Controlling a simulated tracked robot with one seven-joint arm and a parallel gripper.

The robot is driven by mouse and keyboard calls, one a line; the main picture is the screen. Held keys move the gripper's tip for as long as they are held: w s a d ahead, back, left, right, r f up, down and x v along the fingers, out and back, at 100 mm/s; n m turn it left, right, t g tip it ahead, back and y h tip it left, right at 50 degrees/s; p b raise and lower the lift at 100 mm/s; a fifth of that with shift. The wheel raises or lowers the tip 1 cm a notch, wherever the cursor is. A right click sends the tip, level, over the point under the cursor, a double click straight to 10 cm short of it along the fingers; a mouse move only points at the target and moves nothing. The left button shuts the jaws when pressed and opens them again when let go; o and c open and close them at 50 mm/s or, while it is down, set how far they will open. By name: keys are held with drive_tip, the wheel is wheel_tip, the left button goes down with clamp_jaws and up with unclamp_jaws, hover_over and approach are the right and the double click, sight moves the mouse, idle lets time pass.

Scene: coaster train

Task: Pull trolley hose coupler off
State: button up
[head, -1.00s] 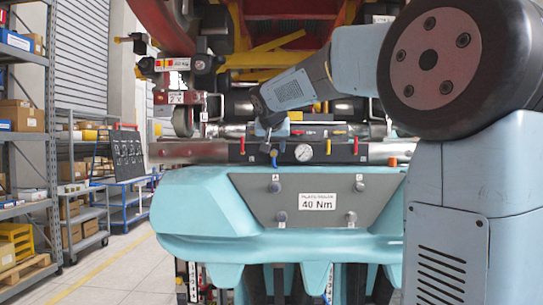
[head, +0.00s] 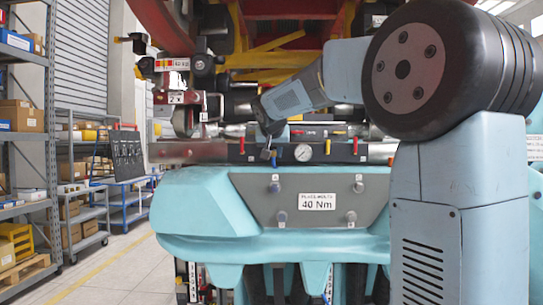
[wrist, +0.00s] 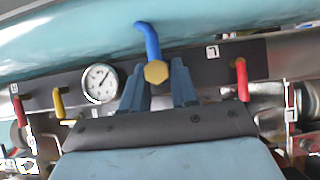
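The hose coupler, a brass hex fitting (wrist: 156,73) with a bent blue hose (wrist: 149,40), is in the middle of the wrist view, at the dark manifold bar. My gripper (wrist: 158,84) has one finger on each side of the brass fitting. The gaps are too small to tell whether the fingers press on it. In the head view my gripper (head: 270,131) points down at the bar, just above the short blue hose (head: 273,158). The coupler's joint with the bar is hidden.
A round gauge (head: 303,152) sits on the dark bar (head: 345,151) beside the coupler, with red and yellow levers along it. A teal body with a 40 Nm plate (head: 318,201) lies below.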

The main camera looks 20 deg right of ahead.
sight(273, 161)
clamp_jaws()
drive_tip(key=shift+s+a+f, duration=0.1)
drive_tip(key=shift+s+a, duration=0.05)
drive_tip(key=shift+s, duration=0.15)
idle(0.5)
drive_tip(key=shift+s+a, duration=0.25)
drive_tip(key=shift+s, duration=0.65)
drive_tip(key=shift+s+a, duration=0.3)
drive_tip(key=shift+s, duration=0.6)
drive_tip(key=shift+s+a, duration=0.3)
drive_tip(key=shift+s, duration=0.6)
